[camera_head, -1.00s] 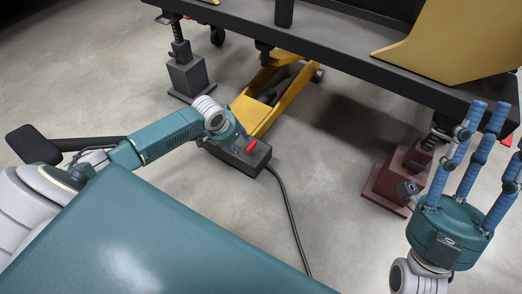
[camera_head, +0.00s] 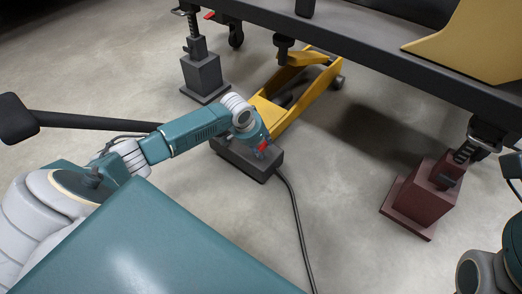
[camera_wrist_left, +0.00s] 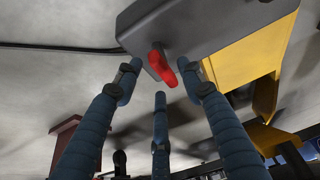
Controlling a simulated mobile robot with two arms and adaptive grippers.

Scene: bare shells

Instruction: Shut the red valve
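The red valve (camera_head: 262,147) is a small red handle on top of a dark grey box (camera_head: 232,153) on the floor. In the left wrist view the valve (camera_wrist_left: 160,69) stands out from the box (camera_wrist_left: 205,27) on a short stem. My left gripper (camera_head: 252,133) is right at the box, its fingers mostly hidden in the head view. In the left wrist view its three blue fingers (camera_wrist_left: 163,80) are spread, with their tips around the valve and no clear grip on it.
A yellow jack (camera_head: 300,105) stands behind the box, under a dark bench frame (camera_head: 350,62). A grey stand (camera_head: 203,72) is at left and a dark red stand (camera_head: 426,190) at right. A black hose (camera_head: 296,225) runs from the box across otherwise clear floor.

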